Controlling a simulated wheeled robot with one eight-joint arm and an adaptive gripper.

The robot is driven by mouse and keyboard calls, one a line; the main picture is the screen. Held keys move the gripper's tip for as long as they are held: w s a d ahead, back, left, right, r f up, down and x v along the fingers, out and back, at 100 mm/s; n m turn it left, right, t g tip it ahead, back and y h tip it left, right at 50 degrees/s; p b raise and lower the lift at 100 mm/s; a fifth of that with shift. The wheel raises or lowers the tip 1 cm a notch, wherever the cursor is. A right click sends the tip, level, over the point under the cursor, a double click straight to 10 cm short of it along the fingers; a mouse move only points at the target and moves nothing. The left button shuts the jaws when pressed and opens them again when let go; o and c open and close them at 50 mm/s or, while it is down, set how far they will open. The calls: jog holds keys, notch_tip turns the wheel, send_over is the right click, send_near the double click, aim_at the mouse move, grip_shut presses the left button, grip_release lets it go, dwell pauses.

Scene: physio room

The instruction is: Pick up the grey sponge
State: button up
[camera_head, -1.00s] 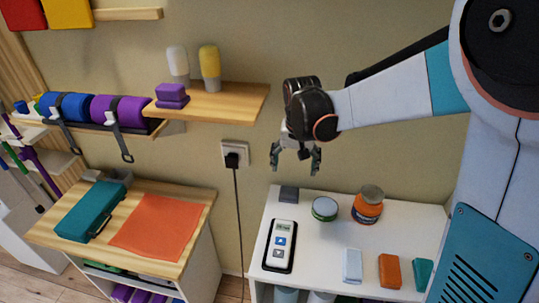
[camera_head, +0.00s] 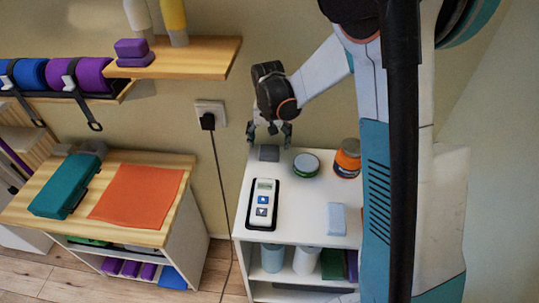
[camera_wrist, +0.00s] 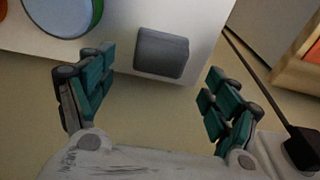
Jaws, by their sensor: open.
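The grey sponge (camera_head: 269,153) lies on the white shelf top at its back left corner, near the wall. In the wrist view the sponge (camera_wrist: 161,52) shows as a dark grey rounded block, ahead of and between the spread fingers. My gripper (camera_head: 269,131) is open and empty, just above and behind the sponge in the head view. In the wrist view my gripper (camera_wrist: 155,95) has teal finger pads on both sides, apart from the sponge.
On the white shelf unit (camera_head: 284,216) stand a round green-rimmed tin (camera_head: 306,164), an orange jar (camera_head: 347,159), a remote-like device (camera_head: 263,204) and a light blue block (camera_head: 336,219). A wall socket (camera_head: 210,114) with a cable is left of my gripper. A wooden shelf (camera_head: 196,60) juts out above.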

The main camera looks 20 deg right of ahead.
aim_at(270, 149)
notch_tip(270, 149, down, 5)
jog(key=shift+w+f+b, duration=0.1)
jog(key=shift+b, duration=1)
jog(key=shift+c, duration=0.6)
jog(key=c, duration=1)
